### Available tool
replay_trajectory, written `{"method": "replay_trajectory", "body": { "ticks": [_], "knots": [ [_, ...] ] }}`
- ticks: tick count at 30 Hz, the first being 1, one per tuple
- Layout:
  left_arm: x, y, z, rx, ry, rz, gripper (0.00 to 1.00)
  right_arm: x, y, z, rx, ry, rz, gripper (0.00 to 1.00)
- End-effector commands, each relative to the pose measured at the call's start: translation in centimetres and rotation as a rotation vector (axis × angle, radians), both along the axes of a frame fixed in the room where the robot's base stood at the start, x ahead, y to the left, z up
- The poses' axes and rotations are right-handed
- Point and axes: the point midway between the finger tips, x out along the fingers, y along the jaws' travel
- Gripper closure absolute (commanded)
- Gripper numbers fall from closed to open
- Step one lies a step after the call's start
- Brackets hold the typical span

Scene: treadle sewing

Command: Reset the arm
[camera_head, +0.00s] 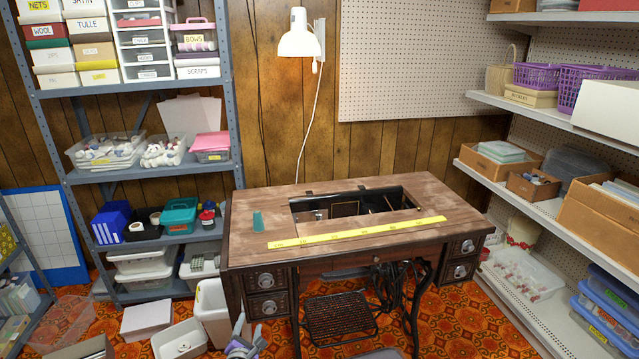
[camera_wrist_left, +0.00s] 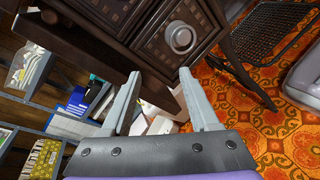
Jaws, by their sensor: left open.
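My left gripper (camera_head: 243,330) is low at the bottom of the head view, in front of the sewing table's left drawers. In the left wrist view its two grey fingers (camera_wrist_left: 161,74) are spread apart with nothing between them. The wooden treadle sewing table (camera_head: 245,238) stands in the middle of the head view, with an open recess in its top. In the left wrist view a dark drawer with a round metal knob (camera_wrist_left: 180,38) shows beyond the fingertips. I cannot see my right gripper.
A yellow ruler (camera_head: 358,233) and a teal cone (camera_head: 258,221) lie on the tabletop. White bins (camera_head: 212,308) stand on the floor left of the table. The iron treadle (camera_head: 340,316) is beneath it. Loaded shelves flank both sides. A white lamp (camera_head: 298,42) hangs behind.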

Motion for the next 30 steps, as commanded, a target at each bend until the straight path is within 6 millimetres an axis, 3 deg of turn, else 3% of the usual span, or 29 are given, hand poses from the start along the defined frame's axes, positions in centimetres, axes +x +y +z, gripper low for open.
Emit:
{"method": "replay_trajectory", "body": {
  "ticks": [3,8,15,24,30],
  "knots": [
    [-2.4,-1.5,3.5,0.243,0.101,-0.124,0.39,0.0,0.0,0.0,0.000,0.000,0.000,1.00],
    [-7.0,-3.0,6.9,0.567,0.223,-0.316,0.39,0.0,0.0,0.0,0.000,0.000,0.000,1.00],
    [-16.5,-4.3,10.0,1.030,0.367,-0.654,0.39,0.0,0.0,0.0,0.000,0.000,0.000,1.00],
    [-30.6,-4.3,10.4,1.527,0.469,-1.150,0.39,0.0,0.0,0.0,0.000,0.000,0.000,1.00],
    [-37.9,-3.7,9.4,1.732,0.479,-1.428,0.39,0.0,0.0,0.0,0.000,0.000,0.000,1.00]
  ]
}}
